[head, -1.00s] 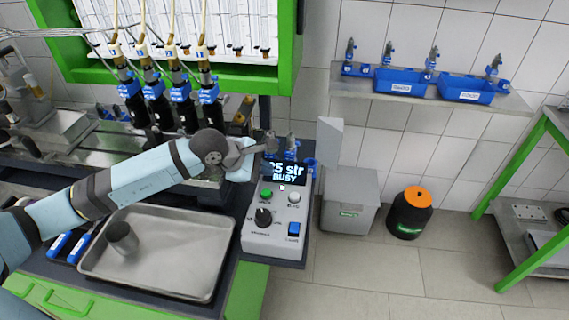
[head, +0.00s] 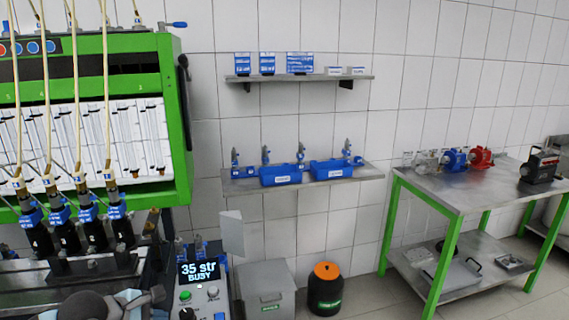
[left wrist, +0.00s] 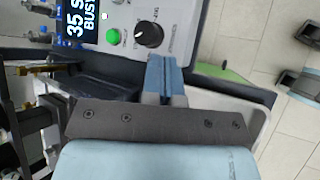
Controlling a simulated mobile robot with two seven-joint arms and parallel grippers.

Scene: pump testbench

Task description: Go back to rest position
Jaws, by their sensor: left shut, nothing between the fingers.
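My left gripper (left wrist: 163,78) shows in the left wrist view with its blue fingers together and nothing between them. It is over or beside the grey control box (left wrist: 165,12), close to its black knob (left wrist: 149,34) and green button (left wrist: 113,36); whether it touches cannot be told. In the head view only a part of my left arm shows at the bottom edge, and the fingertips are not clear there. The control box (head: 217,294) has a lit display (head: 199,270) reading "35 str BUSY". My right gripper is in neither view.
The green-framed test bench (head: 176,120) with several injectors (head: 68,232) stands left. A wall shelf (head: 240,187) holds blue bins (head: 281,175). A grey box (head: 265,287), a black canister with orange lid (head: 326,290) and a green-legged table (head: 455,200) stand right. Floor shows between canister and table.

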